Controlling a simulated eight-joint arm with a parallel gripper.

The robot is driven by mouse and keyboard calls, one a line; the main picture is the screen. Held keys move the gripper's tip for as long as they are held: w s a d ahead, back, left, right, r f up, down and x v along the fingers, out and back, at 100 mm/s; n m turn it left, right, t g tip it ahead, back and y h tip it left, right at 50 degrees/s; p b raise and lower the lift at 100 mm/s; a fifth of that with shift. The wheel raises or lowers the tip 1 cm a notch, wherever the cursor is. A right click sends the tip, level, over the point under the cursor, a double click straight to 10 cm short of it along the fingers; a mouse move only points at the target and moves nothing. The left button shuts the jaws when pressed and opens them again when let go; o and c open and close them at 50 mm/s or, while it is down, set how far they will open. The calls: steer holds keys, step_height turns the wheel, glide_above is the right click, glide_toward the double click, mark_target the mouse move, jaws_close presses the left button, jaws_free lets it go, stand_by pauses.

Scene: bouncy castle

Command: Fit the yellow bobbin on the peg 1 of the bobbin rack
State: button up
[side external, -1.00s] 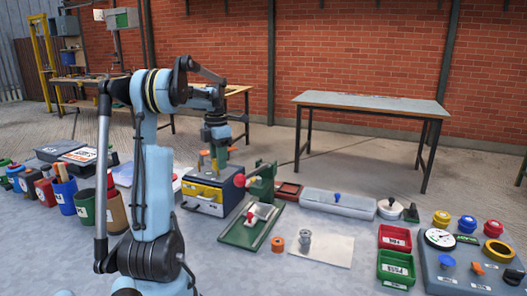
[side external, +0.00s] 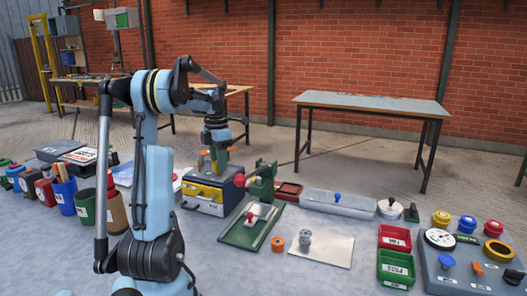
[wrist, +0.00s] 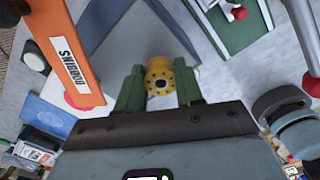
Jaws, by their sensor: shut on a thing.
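The yellow bobbin (wrist: 158,72) is held between the green fingers of my gripper (wrist: 158,88) in the wrist view, its round flange and dark centre hole facing the camera. In the side view, my gripper (side external: 213,164) is above the blue drawer box, and the bobbin is hard to make out there. An orange bar labelled BOBBINS (wrist: 62,45), which looks like part of the bobbin rack, lies left of the held bobbin in the wrist view, apart from it. I cannot make out peg 1.
The blue box with yellow drawers (side external: 207,194) is below my gripper. A green fixture (side external: 262,182) stands close on its right. A green-edged plate (side external: 250,228), an orange ring (side external: 277,244) and a pale sheet (side external: 325,248) lie nearer the camera.

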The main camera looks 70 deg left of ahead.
steer(key=shift+f, duration=0.85)
stand_by(1.0)
steer(key=o, duration=1.6)
steer(key=shift+r, duration=4.4)
